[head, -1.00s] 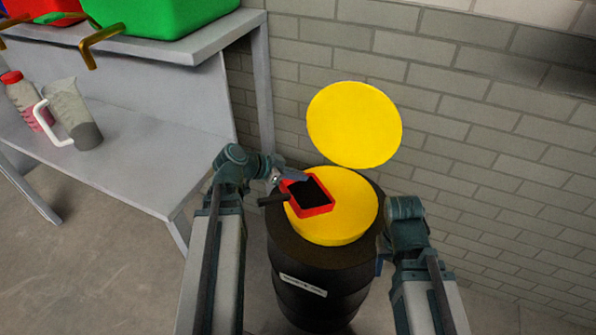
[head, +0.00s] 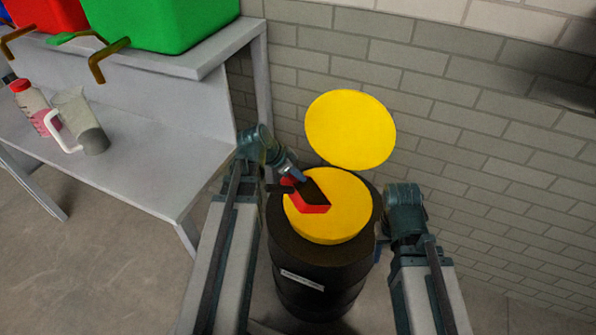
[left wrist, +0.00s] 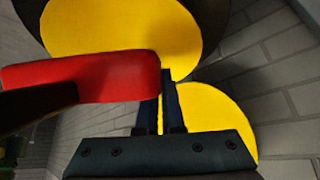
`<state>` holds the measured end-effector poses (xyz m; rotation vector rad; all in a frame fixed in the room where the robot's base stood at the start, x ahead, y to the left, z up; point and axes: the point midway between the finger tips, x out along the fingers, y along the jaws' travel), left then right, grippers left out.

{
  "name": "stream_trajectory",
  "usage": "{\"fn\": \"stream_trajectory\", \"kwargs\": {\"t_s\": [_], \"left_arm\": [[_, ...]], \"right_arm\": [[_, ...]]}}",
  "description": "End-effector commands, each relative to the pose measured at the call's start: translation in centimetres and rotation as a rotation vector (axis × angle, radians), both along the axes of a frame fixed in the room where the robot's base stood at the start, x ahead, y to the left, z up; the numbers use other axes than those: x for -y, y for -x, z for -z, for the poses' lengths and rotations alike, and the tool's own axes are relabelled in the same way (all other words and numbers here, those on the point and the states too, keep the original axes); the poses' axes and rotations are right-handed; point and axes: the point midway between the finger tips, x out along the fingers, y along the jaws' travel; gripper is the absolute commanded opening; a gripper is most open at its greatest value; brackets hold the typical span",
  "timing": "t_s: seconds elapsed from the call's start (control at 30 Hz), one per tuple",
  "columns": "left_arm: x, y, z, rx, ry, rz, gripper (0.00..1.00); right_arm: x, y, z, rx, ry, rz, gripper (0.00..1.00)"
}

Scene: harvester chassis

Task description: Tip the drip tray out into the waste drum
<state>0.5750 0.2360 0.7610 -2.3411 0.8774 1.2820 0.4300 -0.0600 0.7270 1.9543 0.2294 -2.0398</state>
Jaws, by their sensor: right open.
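The drip tray (head: 314,208) is red with a dark inside and a dark handle (head: 278,188), and it is tilted above the waste drum. My left gripper (head: 299,178) is shut on the tray's edge. In the left wrist view the tray's red wall (left wrist: 115,78) meets the fingers (left wrist: 162,103). The waste drum (head: 315,270) is black, with a round yellow top (head: 350,208) under the tray. Whether anything has left the tray cannot be told. My right gripper (head: 381,246) is open beside the drum's right side, mostly hidden by its arm.
A yellow disc (head: 350,129) stands raised behind the drum, near the brick wall. A grey bench (head: 150,175) at left bears a jug (head: 83,122) and a pink bottle (head: 35,103). Green (head: 165,35) and red (head: 48,12) bins sit on its shelf. Floor is clear front left.

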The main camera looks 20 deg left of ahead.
Motion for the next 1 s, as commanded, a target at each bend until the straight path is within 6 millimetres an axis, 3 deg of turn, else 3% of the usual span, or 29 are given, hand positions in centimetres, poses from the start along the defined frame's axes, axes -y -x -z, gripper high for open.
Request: {"fn": "stream_trajectory", "kwargs": {"t_s": [0.57,1.0], "left_arm": [[1.1,-1.9,-1.0,-0.322,-0.285,0.006,0.00],[2.6,-3.3,-0.4,-0.729,-0.638,0.000,0.00]], "right_arm": [[0.0,0.0,-4.2,0.000,0.000,0.000,0.50],[0.0,0.0,-2.1,0.000,0.000,0.000,0.50]]}}
